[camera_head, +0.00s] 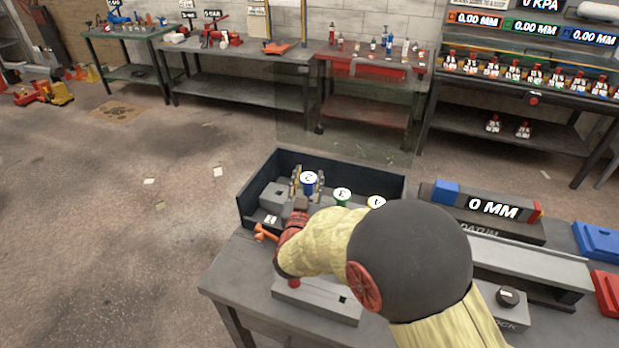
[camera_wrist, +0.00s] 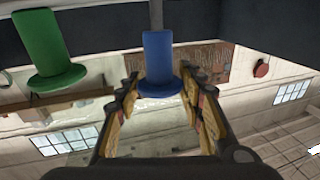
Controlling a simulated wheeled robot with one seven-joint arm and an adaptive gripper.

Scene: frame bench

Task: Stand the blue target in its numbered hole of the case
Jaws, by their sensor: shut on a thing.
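The blue target (camera_head: 309,179), with a white top marked 2, is upright at the dark case (camera_head: 258,181) in the head view. The wrist view shows its blue shaft and wider flange (camera_wrist: 158,60). My gripper (camera_head: 308,186) has a finger on each side of it and is shut on it; the fingers also show in the wrist view (camera_wrist: 160,88). Whether its lower end is in a hole or above it cannot be told; my gripper and arm hide that part of the case.
A green target (camera_head: 342,194) marked 3 and a yellow-rimmed one (camera_head: 376,202) stand to the right, close to my gripper. The case's raised walls surround them. A grey block (camera_head: 275,196) is at the left inside the case. A gauge reading 0 MM (camera_head: 495,210) stands to the right.

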